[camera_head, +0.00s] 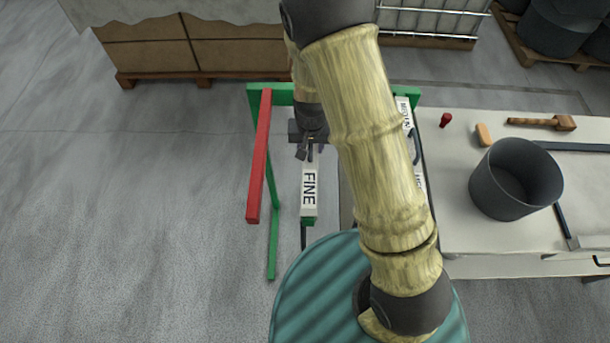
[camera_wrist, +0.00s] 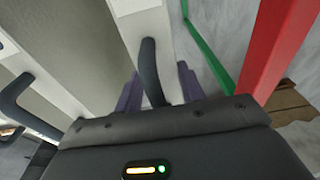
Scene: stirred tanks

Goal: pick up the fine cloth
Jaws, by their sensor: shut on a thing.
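The fine cloth shows as a white bar marked FINE (camera_head: 308,190) in the head view, hanging in a green rack (camera_head: 268,92). In the wrist view its white bar (camera_wrist: 143,20) carries a dark curved handle (camera_wrist: 149,65). My gripper (camera_head: 309,150) is over the far part of this bar, behind the lettering. In the wrist view my gripper (camera_wrist: 160,92) has its purple fingers on both sides of the handle and is shut on it. The cloth below the bar is mostly hidden.
A red bar (camera_head: 260,150) runs along the rack's left side. Another labelled white bar (camera_head: 404,112) with a dark handle is to the right, partly behind my arm. Floor at left is clear.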

